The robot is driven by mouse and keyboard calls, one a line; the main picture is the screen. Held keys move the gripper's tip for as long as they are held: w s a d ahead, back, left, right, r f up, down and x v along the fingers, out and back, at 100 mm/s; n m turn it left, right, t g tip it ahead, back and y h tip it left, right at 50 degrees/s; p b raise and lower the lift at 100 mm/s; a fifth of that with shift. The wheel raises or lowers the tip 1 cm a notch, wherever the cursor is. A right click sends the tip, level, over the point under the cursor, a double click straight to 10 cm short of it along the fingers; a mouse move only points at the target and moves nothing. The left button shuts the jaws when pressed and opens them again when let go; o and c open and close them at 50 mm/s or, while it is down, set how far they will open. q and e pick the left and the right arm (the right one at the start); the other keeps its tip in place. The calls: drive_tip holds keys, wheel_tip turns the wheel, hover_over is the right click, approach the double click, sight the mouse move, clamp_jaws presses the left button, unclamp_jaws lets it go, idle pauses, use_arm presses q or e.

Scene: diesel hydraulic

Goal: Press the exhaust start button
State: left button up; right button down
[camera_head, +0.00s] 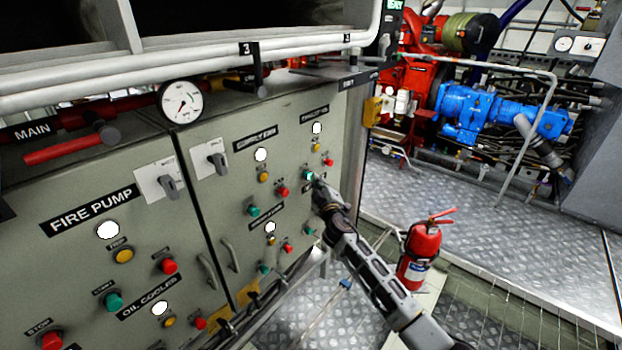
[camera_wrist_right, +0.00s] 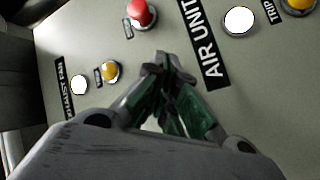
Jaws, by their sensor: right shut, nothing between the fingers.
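The exhaust fan group is at the upper right of the grey panel, under a dark label (camera_head: 314,114). It has a white lamp (camera_head: 317,128), a yellow button (camera_head: 315,147), a red button (camera_head: 328,162) and a green start button (camera_head: 309,176) that looks bright. My right gripper (camera_head: 317,186) is shut and empty, its tips right by the green button; I cannot tell if they touch. In the right wrist view the closed fingertips (camera_wrist_right: 166,60) are near the panel, between the red button (camera_wrist_right: 140,12) and the air unit label (camera_wrist_right: 203,45). The green button is hidden there. My left gripper is not in view.
Similar button groups sit close by, such as a green button (camera_head: 253,211) to the left and a red button (camera_head: 288,248) below. A rotary switch (camera_head: 217,162) and handles stick out. A fire extinguisher (camera_head: 421,250) stands right of my arm.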

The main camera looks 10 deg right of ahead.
drive_tip(key=shift+s+d, duration=0.1)
drive_tip(key=shift+s, duration=0.05)
drive_tip(key=shift+s+d+p, duration=0.3)
drive_tip(key=shift+s+d, duration=0.15)
drive_tip(key=shift+s, duration=0.15)
drive_tip(key=shift+s, duration=0.1)
idle(0.5)
drive_tip(key=s+d, duration=0.1)
drive_tip(key=s, duration=0.1)
drive_tip(key=s+d+p, duration=0.1)
drive_tip(key=d, duration=0.1)
drive_tip(key=shift+s, duration=0.4)
idle(0.7)
